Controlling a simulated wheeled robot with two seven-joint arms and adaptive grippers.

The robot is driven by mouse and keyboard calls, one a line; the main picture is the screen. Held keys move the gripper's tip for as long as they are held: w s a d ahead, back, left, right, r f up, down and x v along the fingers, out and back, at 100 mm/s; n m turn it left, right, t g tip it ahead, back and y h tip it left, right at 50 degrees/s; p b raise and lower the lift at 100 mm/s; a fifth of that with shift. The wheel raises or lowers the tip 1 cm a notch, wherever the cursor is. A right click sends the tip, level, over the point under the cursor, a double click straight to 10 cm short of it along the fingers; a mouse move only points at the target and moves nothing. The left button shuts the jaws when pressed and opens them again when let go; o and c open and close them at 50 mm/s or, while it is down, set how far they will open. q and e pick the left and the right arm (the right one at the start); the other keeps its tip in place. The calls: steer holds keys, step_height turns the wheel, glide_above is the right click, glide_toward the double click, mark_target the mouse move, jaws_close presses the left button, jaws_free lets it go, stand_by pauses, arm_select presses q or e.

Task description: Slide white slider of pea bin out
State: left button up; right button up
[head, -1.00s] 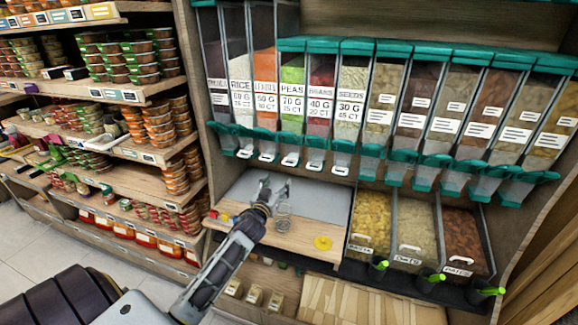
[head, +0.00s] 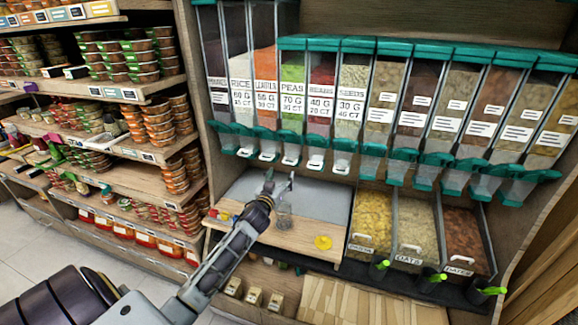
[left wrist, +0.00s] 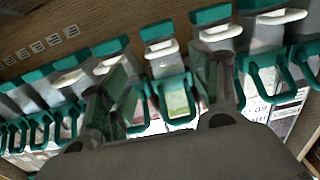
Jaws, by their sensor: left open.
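The pea bin (head: 292,90) is a clear dispenser of green peas with a PEAS label, in the head view's upper middle. Its white slider (head: 291,161) sticks out at its lower end. My left gripper (head: 281,183) is open and empty, just below that slider. The left wrist view looks up at the bins' undersides, with my left gripper's fingers (left wrist: 163,82) spread either side of a teal-framed chute (left wrist: 177,103) with yellow-green showing inside. A white slider (left wrist: 162,49) sits above that chute, probably the pea bin's. No contact is visible. My right gripper is out of view.
Neighbouring bins have similar white sliders close by, such as the lentil-coloured bin's slider (head: 268,157) and the beans bin's slider (head: 315,167). A glass jar (head: 285,217) and a yellow lid (head: 322,242) are on the wooden counter (head: 300,234) below.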

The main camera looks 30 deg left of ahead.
mark_target(289, 163)
arm_select(q)
steer(key=b+x, duration=0.2)
steer(key=x, duration=0.8)
steer(key=shift+w+b, duration=0.15)
steer(key=shift+b, duration=0.2)
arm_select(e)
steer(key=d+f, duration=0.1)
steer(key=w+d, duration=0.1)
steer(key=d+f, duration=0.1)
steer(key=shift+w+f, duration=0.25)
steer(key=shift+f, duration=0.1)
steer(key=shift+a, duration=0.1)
